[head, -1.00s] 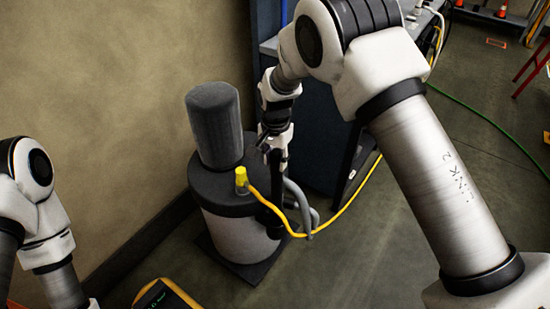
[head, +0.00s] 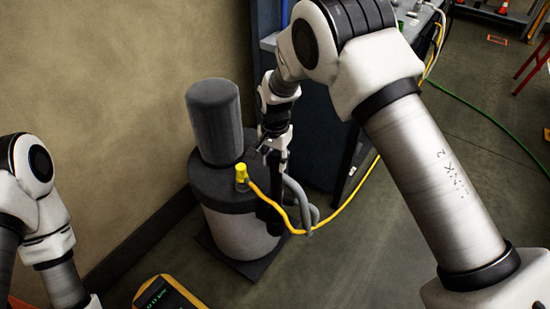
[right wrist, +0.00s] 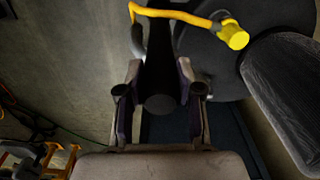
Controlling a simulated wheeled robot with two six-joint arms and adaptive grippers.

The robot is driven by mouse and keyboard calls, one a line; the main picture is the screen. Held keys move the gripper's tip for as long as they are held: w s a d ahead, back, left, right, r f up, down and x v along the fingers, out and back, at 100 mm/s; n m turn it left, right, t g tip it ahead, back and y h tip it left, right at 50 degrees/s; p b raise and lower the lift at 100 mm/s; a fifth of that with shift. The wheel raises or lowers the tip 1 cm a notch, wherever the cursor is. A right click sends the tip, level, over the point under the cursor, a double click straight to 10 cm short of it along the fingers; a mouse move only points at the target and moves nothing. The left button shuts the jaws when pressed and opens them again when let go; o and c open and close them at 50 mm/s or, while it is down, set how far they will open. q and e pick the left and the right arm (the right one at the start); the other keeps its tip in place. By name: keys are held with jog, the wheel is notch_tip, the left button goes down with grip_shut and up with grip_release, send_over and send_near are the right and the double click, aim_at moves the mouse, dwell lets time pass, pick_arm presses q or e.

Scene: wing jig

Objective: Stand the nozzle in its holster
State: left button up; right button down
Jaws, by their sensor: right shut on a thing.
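My right gripper (head: 274,152) points down beside the drum-shaped vacuum (head: 240,236), close to its right side. In the right wrist view its two fingers (right wrist: 160,97) are shut on a dark, round-ended nozzle (right wrist: 160,70). In the head view the nozzle's lower part seems to be the black shape (head: 269,213) at the drum's side. A grey hose (head: 299,195) loops just right of it. I cannot tell the holster apart from the dark nozzle, nor whether the nozzle is inside it. My left arm shows at the left edge, but its gripper is out of view.
The vacuum has a grey cylinder (head: 214,122) on top and a yellow plug (head: 241,173) with a yellow cord (head: 340,213) across the floor. A dark blue bench (head: 322,130) stands behind. A yellow-framed device (head: 168,296) is at the bottom. A green cable (head: 490,125) lies right.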

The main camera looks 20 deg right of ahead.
aim_at(275, 155)
jog(key=shift+f, duration=0.25)
jog(key=shift+f+b, duration=0.95)
jog(key=shift+f, duration=1.45)
jog(key=shift+f+b, duration=1)
jog(key=shift+f, duration=0.75)
jog(key=c, duration=0.7)
grip_release()
notch_tip(275, 155, up, 12)
jog(key=shift+s, duration=0.15)
